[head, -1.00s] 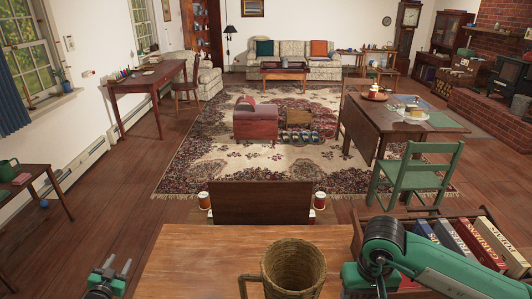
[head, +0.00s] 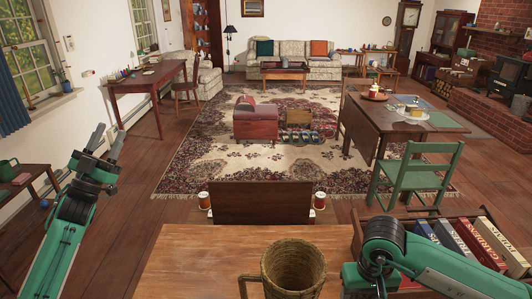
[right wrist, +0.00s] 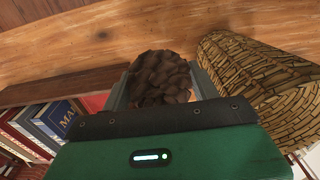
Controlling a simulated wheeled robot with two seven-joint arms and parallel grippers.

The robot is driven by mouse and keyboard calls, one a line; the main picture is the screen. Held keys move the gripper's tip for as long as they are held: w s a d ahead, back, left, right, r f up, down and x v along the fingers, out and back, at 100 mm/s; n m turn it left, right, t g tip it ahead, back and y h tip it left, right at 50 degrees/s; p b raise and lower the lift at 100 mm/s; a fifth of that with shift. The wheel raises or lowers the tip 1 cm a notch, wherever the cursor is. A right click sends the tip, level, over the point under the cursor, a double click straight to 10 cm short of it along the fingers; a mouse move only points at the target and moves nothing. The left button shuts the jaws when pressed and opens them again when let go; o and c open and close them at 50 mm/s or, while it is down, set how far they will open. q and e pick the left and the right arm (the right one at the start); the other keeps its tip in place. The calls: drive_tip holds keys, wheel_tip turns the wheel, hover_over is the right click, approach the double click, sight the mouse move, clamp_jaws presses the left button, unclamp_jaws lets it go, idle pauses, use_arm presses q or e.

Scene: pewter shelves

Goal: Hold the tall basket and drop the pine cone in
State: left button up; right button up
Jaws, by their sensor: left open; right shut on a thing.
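The tall woven basket (head: 293,270) stands on the wooden table at the bottom middle of the head view, its open top facing up and a handle on its left side. It also shows in the right wrist view (right wrist: 262,85), to the right of the gripper. The brown pine cone (right wrist: 160,78) is between the fingers of my right gripper (right wrist: 161,88), which is shut on it beside the basket. In the head view the right gripper is hidden below the frame's edge. My left gripper (head: 107,143) is open and empty, raised left of the table, apart from the basket.
The wooden table top (head: 200,255) is bare left of the basket. A shelf of books (head: 465,240) stands at the right, also seen at left in the right wrist view. A green chair (head: 415,175) is beyond it.

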use_arm(q)
drive_tip(key=s+d+f+m+g+h, duration=0.25)
drive_tip(key=d+f+g+h, duration=0.2)
drive_tip(key=d, duration=0.25)
drive_tip(key=g, duration=1.1)
approach(241, 291)
drive_tip(key=f, duration=0.1)
drive_tip(key=shift+t+y, duration=0.25)
drive_tip(key=shift+y, duration=0.2)
drive_tip(key=shift+x, duration=5.25)
drive_tip(key=shift+w+a+f, duration=0.1)
drive_tip(key=shift+w+f, duration=0.05)
clamp_jaws()
